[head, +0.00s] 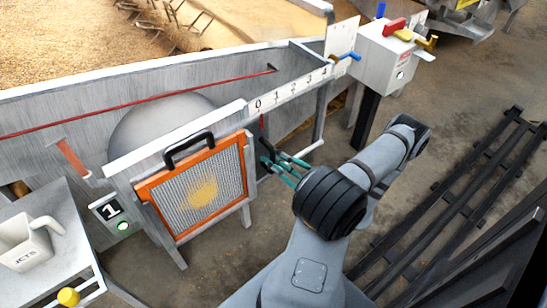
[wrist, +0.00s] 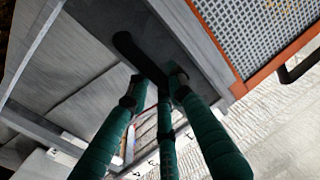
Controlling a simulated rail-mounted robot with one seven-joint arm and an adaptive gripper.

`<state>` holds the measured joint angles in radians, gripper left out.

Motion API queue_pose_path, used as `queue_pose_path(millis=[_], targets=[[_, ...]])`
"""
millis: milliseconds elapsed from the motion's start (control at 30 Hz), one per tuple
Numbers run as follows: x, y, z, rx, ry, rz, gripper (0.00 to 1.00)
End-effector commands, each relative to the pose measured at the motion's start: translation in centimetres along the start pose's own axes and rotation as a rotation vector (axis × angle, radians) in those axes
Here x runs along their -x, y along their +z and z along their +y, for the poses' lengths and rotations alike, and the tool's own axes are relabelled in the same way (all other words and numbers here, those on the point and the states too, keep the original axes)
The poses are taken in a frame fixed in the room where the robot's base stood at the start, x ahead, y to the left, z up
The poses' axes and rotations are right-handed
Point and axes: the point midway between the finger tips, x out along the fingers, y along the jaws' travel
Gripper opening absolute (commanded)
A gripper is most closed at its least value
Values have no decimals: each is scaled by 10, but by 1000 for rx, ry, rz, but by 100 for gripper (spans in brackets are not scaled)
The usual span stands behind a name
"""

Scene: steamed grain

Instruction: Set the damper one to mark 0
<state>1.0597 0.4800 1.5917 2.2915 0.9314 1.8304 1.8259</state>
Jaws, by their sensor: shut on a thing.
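A white scale strip (head: 290,90) with marks 0 to 4 runs along the top edge of the grey trough. A thin red piece (head: 262,123) shows just below mark 0; I cannot tell if it is a pointer. My gripper (head: 276,164), with teal fingers, is below the low end of the scale, beside the orange-framed mesh panel. In the wrist view my gripper (wrist: 154,88) is shut on a black curved handle (wrist: 130,46), against a grey surface. The fingers hide its lower end. A plate marked 1 (head: 110,211) with a lit green lamp stands left of the panel.
The mesh panel (head: 201,185) with a black top handle stands close left of my gripper. A white box (head: 393,55) with coloured levers is at the back right. A white jug (head: 28,246) stands at lower left. Dark rails (head: 455,185) lie on the right floor.

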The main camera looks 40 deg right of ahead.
Motion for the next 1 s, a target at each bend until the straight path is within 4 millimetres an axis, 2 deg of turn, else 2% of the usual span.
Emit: queue_pose_path(millis=[33, 67, 100, 367, 767, 867, 1000], targets=[[-2, 0, -9, -2, -26, 3, 0], [-2, 0, -10, -3, -27, 3, 0], [-2, 0, -10, -3, -27, 3, 22], [-2, 0, -10, -3, -28, 3, 38], [4, 0, -7, -1, -20, 2, 39], [17, 0, -5, -1, -16, 2, 39], [46, 0, -4, 0, -12, 3, 39]])
